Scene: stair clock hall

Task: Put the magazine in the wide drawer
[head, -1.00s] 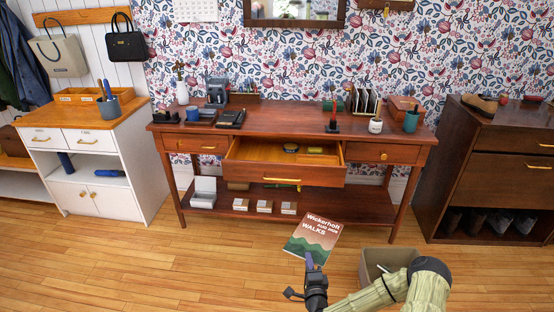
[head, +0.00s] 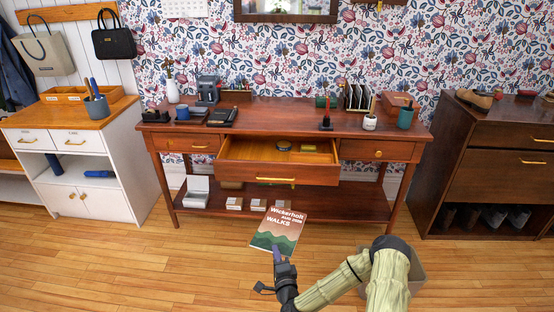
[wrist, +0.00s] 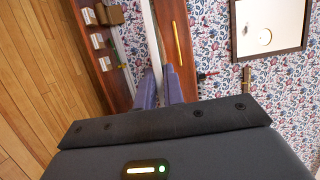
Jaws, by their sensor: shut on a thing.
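The magazine (head: 278,230), with a brown and green cover reading "Wickerholt WALKS", stands tilted in front of the console table. My gripper (head: 277,256) is shut on its lower edge. In the wrist view the fingers (wrist: 160,88) pinch the magazine (wrist: 152,40), seen edge-on as a pale strip. The wide drawer (head: 276,174) in the middle of the table is pulled open, beyond and above the magazine. A dark round item (head: 284,146) and a small yellowish item (head: 308,148) lie at its back. Part of its floor is hidden by its front.
The console table (head: 340,122) carries several items on top, and boxes stand on its lower shelf (head: 200,212). A grey bin (head: 416,275) is on the floor behind my arm. White (head: 130,160) and dark (head: 490,165) cabinets flank the table. The floor at front left is clear.

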